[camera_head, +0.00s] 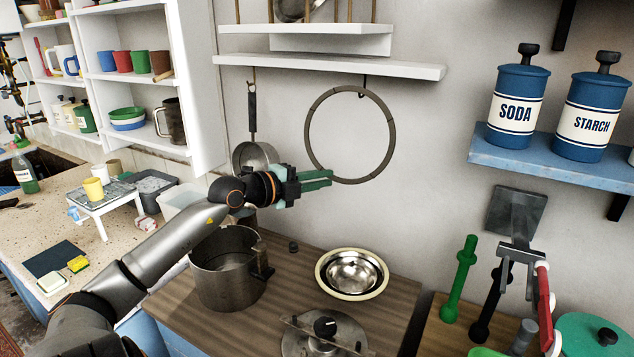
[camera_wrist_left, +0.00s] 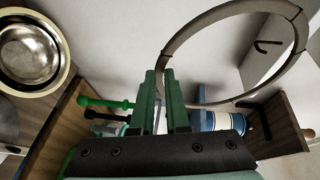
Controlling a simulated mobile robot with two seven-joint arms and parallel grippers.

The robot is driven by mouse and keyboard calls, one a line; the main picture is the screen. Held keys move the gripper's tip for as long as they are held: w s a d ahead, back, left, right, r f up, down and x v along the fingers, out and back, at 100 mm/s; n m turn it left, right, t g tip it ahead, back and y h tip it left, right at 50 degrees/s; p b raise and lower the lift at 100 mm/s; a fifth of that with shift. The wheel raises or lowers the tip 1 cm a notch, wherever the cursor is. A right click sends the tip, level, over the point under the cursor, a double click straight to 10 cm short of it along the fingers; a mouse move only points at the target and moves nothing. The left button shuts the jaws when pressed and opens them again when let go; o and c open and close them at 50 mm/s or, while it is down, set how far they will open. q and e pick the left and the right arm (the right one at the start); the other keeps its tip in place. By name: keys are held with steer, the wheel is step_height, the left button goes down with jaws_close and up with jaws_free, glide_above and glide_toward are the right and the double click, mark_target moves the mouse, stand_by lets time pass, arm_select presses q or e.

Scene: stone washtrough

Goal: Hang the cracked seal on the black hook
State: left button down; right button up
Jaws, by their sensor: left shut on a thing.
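The cracked seal is a large grey-brown ring (camera_head: 308,133) with dark marks on its band, held upright in front of the wall under the white shelf. My left gripper (camera_head: 320,180) has green fingers shut on its lower-left rim. In the left wrist view the seal (camera_wrist_left: 196,29) rises to the right from between the fingertips (camera_wrist_left: 167,80). The black hook (camera_head: 364,79) shows under the shelf, just above the ring's top in the head view. In the left wrist view the hook (camera_wrist_left: 268,46) shows through the ring's opening, apart from the band.
A saucepan (camera_head: 253,156) hangs left of the ring. Below stand a steel pot (camera_head: 224,268), nested bowls (camera_head: 352,274) and a lid (camera_head: 324,335) on the wooden top. Blue SODA (camera_head: 517,105) and STARCH (camera_head: 592,115) canisters stand on a shelf at right. Bare wall lies right of the ring.

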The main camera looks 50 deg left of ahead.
arm_select(q)
steer(key=shift+w+a+f, duration=0.25)
steer(key=shift+w+a, duration=0.05)
steer(key=shift+w, duration=0.6)
steer(key=shift+w+a+f, duration=0.2)
steer(key=shift+w+a, duration=0.05)
steer(key=shift+w, duration=0.65)
steer(key=shift+w+a+f, duration=0.25)
steer(key=shift+w+a, duration=0.05)
steer(key=shift+w, duration=0.6)
steer(key=c, duration=0.8)
jaws_free()
steer(key=shift+c, duration=0.2)
steer(key=shift+o, duration=0.3)
steer(key=o, duration=0.5)
steer(key=shift+o, duration=0.2)
